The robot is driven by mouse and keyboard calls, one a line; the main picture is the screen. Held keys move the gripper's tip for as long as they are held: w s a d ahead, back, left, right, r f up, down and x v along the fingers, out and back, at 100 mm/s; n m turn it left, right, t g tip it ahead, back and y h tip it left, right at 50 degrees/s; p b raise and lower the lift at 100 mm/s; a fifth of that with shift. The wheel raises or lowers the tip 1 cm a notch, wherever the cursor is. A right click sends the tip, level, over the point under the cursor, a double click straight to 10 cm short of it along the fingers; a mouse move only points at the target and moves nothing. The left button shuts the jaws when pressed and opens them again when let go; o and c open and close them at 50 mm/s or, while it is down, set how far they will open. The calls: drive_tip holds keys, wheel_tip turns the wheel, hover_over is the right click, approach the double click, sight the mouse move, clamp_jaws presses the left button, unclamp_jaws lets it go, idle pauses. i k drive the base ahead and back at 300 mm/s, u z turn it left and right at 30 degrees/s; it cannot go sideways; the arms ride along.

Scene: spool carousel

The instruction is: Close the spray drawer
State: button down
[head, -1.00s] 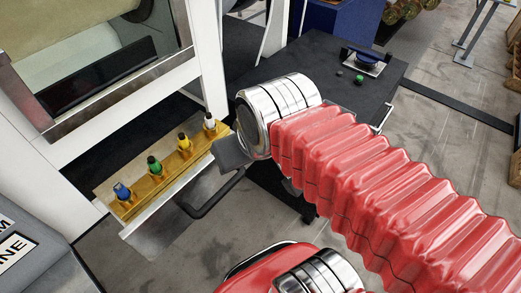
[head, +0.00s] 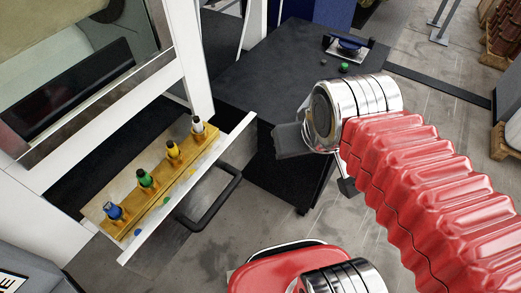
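The spray drawer (head: 190,192) stands pulled out from the white machine frame at the left of the head view. It holds a wooden rack (head: 162,210) with a blue, a green and a yellow bottle and one white-and-dark bottle. A black bar handle (head: 218,208) sticks out from its front. My gripper (head: 285,140) is to the right of the drawer front and apart from it. Its grey end shows beside the silver wrist. Its fingers are seen edge-on, so I cannot tell whether they are open or shut.
A dark table (head: 265,75) stands behind my gripper, with a blue-topped device (head: 348,45) and a small green button (head: 344,67) on it. Grey floor (head: 255,225) is clear in front of the drawer. Wooden crates stand at the far right.

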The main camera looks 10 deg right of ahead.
sight(187, 191)
drive_tip(key=z, duration=0.4)
drive_tip(key=k, duration=1)
drive_tip(key=u, duration=1.15)
drive_tip(key=i, duration=1)
drive_tip(key=u, duration=0.1)
